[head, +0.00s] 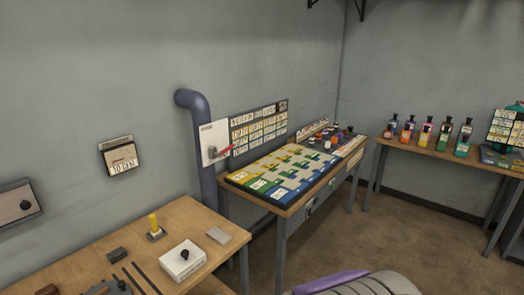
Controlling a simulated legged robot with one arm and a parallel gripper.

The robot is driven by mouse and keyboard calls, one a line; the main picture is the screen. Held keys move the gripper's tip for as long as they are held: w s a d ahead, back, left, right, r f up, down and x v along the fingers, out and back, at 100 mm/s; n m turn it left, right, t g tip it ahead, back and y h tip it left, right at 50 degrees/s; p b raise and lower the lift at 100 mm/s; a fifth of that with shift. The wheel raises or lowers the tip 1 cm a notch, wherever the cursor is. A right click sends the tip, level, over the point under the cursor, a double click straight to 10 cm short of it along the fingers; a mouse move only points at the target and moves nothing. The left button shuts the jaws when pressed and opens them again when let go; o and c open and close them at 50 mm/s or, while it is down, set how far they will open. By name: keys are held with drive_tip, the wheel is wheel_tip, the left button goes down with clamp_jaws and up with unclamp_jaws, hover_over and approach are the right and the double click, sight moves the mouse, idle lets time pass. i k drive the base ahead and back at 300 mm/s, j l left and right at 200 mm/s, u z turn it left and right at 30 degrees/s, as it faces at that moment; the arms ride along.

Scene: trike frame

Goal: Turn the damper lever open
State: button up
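A red lever (226,150), which looks like the damper lever, sits on a white plate (209,131) beside a purple vertical pipe (205,182). The lever has a dark pivot and points to the right and slightly up, nearly level. The plate's small markings are too small to read. My gripper is not in view, and nothing is seen touching the lever.
A table with a colourful board (285,172) stands just right of the pipe. A wooden bench (205,215) with a white knob box (183,261) is at the lower left. Bottles stand on a right-hand table (450,158). Open floor (385,215) lies between the tables.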

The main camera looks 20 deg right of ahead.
sight(218, 155)
drive_tip(key=i+l, duration=0.35)
drive_tip(key=i, duration=0.15)
drive_tip(key=i+l+z, duration=0.1)
drive_tip(key=i+l, duration=0.25)
drive_tip(key=i, duration=0.15)
drive_tip(key=i+l, duration=0.3)
drive_tip(key=i, duration=0.2)
drive_tip(key=i+l+z, duration=0.1)
drive_tip(key=i+l, duration=0.2)
drive_tip(key=i, duration=0.25)
drive_tip(key=i+l, duration=0.25)
drive_tip(key=i, duration=0.25)
